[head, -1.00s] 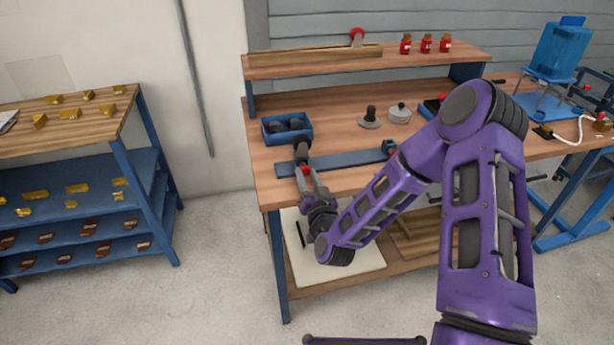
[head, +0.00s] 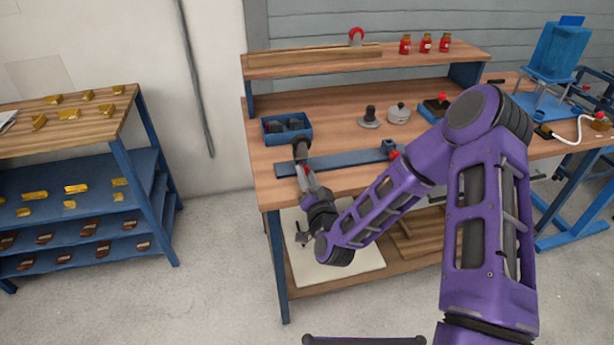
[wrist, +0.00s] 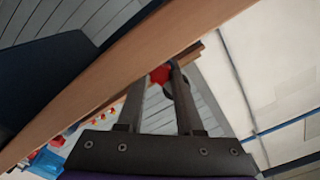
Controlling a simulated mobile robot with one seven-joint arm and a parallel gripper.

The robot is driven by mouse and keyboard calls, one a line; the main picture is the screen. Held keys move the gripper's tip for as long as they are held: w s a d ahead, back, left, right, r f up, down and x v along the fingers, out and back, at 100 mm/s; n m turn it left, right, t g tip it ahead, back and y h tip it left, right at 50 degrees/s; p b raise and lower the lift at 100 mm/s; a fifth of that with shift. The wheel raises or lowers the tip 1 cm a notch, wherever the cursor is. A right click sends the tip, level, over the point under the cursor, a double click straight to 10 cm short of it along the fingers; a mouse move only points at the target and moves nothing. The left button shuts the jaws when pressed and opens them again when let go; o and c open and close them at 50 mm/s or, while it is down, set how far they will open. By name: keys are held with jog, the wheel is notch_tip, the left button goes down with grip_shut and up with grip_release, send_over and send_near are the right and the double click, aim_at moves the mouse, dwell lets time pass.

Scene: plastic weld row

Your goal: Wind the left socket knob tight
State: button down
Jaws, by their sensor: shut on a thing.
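A blue rail (head: 345,161) lies along the front of the wooden bench. At its left end stands a dark socket part (head: 300,148), with a small red knob (head: 306,169) low on its front side. My gripper (head: 304,172) reaches up to it from below, in front of the bench edge, and is shut on this left knob. In the wrist view the red knob (wrist: 160,74) shows between the tips of my gripper (wrist: 158,80); the fingers hide part of it. Another socket (head: 388,148) with a red knob (head: 394,154) is at the rail's right end, partly behind my arm.
A blue bin (head: 270,136) with dark parts stands just behind the left socket. A dark-knobbed disc (head: 369,118) and a grey round part (head: 399,113) stand farther back. The bench's front edge (head: 263,205) is close to my gripper. A pale board (head: 365,262) lies on the lower shelf.

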jog(key=shift+r, duration=0.1)
jog(key=c, duration=0.8)
grip_release()
jog(key=shift+w, duration=0.1)
jog(key=shift+c, duration=0.2)
jog(key=p+v, duration=0.6)
jog(key=v, duration=1.1)
jog(key=shift+s, duration=0.25)
